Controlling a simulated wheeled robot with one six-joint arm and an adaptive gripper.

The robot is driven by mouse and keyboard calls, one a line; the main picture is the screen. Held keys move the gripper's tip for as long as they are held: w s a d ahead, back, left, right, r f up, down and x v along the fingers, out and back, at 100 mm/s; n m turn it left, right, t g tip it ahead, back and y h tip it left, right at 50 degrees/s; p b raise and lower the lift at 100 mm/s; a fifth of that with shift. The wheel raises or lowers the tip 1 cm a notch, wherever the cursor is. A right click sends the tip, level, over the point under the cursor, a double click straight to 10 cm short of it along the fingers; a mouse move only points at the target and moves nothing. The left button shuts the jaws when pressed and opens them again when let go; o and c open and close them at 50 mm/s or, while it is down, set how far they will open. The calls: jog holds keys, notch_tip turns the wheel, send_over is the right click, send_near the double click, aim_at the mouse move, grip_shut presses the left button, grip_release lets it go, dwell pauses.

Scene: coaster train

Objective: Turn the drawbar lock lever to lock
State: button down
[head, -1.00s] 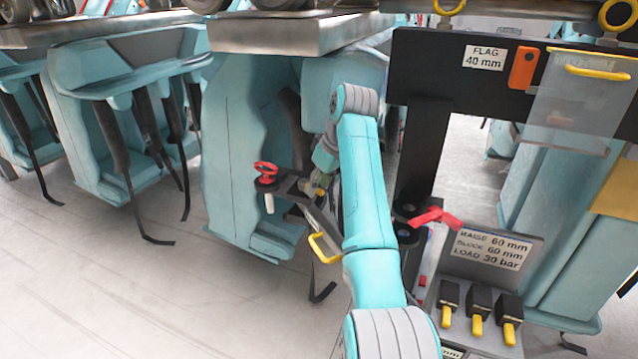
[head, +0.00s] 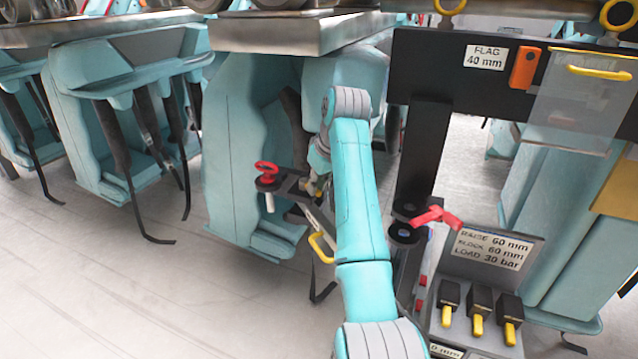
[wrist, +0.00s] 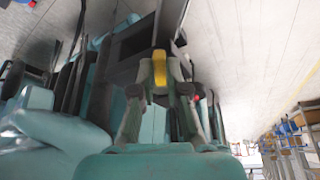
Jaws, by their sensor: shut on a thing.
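In the wrist view, the yellow-gripped lock lever (wrist: 160,70) sits between the two fingers of my gripper (wrist: 160,84), which is shut on it. In the head view, my gripper (head: 314,186) is at the dark drawbar bracket (head: 290,184), in front of the teal car. My forearm hides part of the bracket, and the lever itself is mostly hidden there. I cannot tell the lever's exact angle.
A red ring-topped pin (head: 267,170) stands at the bracket's left end. A yellow loop handle (head: 320,248) hangs below it. Right of my arm are a red lever (head: 436,216) and a panel with several yellow-tipped levers (head: 478,322). Open floor lies left.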

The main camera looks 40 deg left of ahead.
jog(key=s+m, duration=0.1)
jog(key=a+m+t, duration=0.1)
jog(key=m, duration=0.1)
jog(key=shift+s+m, duration=0.3)
jog(key=shift+s, duration=0.05)
jog(key=m, duration=0.1)
jog(key=s+m+t+h, duration=0.1)
jog(key=shift+a+m, duration=0.35)
jog(key=shift+m, duration=0.05)
jog(key=m, duration=0.1)
jog(key=a+m+t+h, duration=0.1)
jog(key=m, duration=0.1)
jog(key=shift+s+a, duration=0.1)
jog(key=shift+s, duration=0.25)
jog(key=shift+s+a+m+h, duration=0.1)
jog(key=shift+a+m+h, duration=0.15)
jog(key=shift+m, duration=0.4)
jog(key=shift+s+a+m+h, duration=0.1)
jog(key=shift+a+m+h, duration=0.15)
jog(key=shift+m, duration=0.4)
jog(key=c, duration=1.2)
grip_release()
jog(key=shift+r, duration=0.1)
